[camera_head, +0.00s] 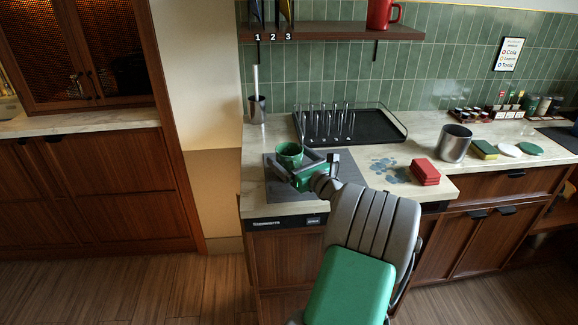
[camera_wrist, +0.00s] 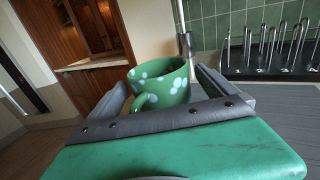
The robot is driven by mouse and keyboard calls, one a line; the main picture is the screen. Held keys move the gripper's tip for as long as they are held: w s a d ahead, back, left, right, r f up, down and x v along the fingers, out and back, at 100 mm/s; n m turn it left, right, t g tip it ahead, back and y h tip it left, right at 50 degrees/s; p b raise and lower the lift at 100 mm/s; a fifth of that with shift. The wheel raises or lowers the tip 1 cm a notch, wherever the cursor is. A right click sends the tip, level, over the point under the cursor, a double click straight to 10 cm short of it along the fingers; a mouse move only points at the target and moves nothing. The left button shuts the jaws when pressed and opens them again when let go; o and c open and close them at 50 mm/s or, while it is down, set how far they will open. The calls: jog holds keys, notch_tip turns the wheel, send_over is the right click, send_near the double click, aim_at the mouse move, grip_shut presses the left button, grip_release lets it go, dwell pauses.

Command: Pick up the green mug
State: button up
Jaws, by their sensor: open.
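The green mug (camera_head: 289,153) stands upright on a dark grey mat (camera_head: 277,187) near the left end of the counter. In the wrist view the mug (camera_wrist: 165,88) shows pale blue-white spots, and its handle faces toward me and a little left. My gripper (camera_head: 296,166) is open at the mug. In the wrist view its two fingers (camera_wrist: 160,88) stand to the left and right of the mug, with visible space beside it. I cannot tell how far the fingertips reach past the mug, and its base is hidden behind the gripper.
A black drying rack (camera_head: 372,128) with upright metal prongs stands behind the mat. A metal cylinder holding a brush (camera_head: 257,108) is at the back left. Red folded cloths (camera_head: 425,172) and a steel canister (camera_head: 455,143) are to the right. A shelf (camera_head: 340,31) hangs above.

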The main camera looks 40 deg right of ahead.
jog(key=shift+w, duration=0.35)
jog(key=c, duration=1.8)
